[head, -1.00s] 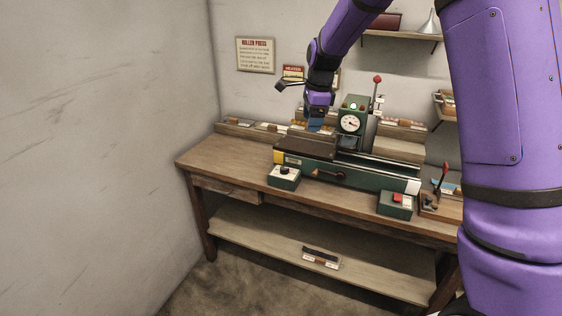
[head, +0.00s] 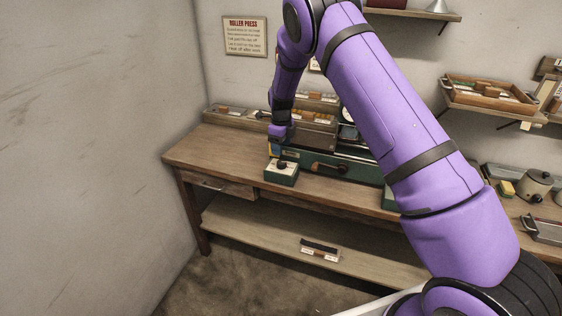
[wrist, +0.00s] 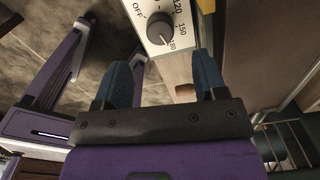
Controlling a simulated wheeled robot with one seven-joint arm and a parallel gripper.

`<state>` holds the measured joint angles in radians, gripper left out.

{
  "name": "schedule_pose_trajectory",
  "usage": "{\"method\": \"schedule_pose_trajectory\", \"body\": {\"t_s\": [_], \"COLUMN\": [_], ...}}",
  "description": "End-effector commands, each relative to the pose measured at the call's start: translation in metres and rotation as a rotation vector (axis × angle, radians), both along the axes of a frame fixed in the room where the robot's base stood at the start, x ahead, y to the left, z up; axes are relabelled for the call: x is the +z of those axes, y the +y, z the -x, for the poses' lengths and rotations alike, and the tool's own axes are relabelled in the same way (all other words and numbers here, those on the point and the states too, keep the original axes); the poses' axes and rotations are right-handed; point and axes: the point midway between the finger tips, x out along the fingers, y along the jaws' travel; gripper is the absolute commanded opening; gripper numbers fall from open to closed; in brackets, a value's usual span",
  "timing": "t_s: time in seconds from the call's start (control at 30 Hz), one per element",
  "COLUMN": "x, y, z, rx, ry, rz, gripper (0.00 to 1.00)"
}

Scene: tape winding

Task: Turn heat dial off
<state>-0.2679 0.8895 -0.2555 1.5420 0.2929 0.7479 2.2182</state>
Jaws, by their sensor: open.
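The heat dial (wrist: 160,29) is a dark round knob on the pale top of a small control box (wrist: 150,8). Its markings read OFF at the left and 120, 150 and 180 at the right. Its pale pointer line seems to face the 180 side. In the head view the dial (head: 282,164) sits on the green box (head: 281,177) at the bench's front edge. My gripper (wrist: 162,72) is open and empty, its blue fingers apart, with the dial beyond the fingertips and between their lines. In the head view my gripper's fingertips are hard to make out beside the box.
The green roller press (head: 345,168) stands right behind and beside the box, partly hidden by my arm. The wooden bench (head: 215,150) is clear to the left. A pot (head: 537,184) and a metal tray (head: 545,230) are at the far right.

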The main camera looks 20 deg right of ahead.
Motion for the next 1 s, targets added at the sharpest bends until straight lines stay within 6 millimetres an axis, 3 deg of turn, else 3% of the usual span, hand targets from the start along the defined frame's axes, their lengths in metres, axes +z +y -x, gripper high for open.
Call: {"method": "schedule_pose_trajectory", "body": {"t_s": [0.2,0.4,0.87,1.0], "x": [-0.041,-0.066,-0.076,-0.076], "y": [-0.001,-0.001,0.000,0.000], "z": [0.001,0.000,0.000,0.000], "rx": [0.000,0.000,0.001,0.001], "ry": [0.004,0.001,0.000,0.000], "rz": [0.001,0.000,0.000,0.000], "gripper": [0.65,0.65,0.65,0.33]}}
